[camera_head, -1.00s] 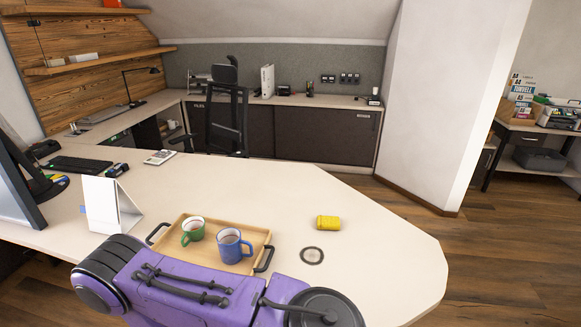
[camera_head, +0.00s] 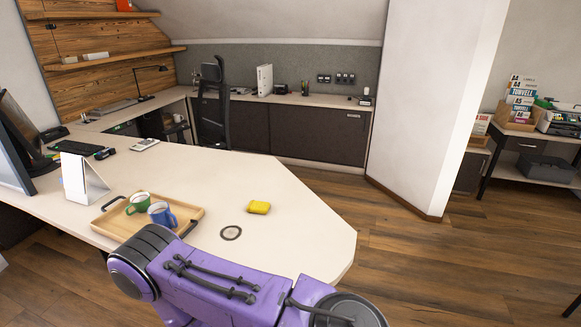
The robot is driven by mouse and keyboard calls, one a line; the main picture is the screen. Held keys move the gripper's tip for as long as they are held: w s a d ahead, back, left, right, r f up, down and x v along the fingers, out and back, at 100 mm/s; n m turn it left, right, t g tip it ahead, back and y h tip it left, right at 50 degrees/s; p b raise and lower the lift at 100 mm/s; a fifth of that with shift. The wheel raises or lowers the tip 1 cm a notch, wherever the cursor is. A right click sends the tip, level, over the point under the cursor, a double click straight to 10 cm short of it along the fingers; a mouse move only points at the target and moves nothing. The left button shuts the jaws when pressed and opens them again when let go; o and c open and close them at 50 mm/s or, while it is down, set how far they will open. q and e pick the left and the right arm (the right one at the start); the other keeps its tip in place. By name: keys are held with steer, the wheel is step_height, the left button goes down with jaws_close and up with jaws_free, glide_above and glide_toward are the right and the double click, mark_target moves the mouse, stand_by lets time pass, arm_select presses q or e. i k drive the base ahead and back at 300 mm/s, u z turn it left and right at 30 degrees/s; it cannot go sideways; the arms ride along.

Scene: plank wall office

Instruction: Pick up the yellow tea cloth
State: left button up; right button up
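The yellow tea cloth (camera_head: 259,207) is a small folded bundle lying on the pale desk (camera_head: 290,232). It is right of the wooden tray and just beyond a dark ring in the desk top. Nothing covers it. A purple arm part of mine (camera_head: 225,290) fills the bottom of the head view, nearer than the cloth and apart from it in the picture. Neither of my grippers shows in this view.
A wooden tray (camera_head: 110,226) on the desk holds a green mug (camera_head: 139,203) and a blue mug (camera_head: 162,214). A white tent card (camera_head: 82,180) stands at the left. The desk around the cloth is clear. Open wooden floor (camera_head: 440,255) lies to the right.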

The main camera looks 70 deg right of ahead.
mark_target(255, 206)
steer(key=k, duration=0.25)
steer(key=z, duration=1)
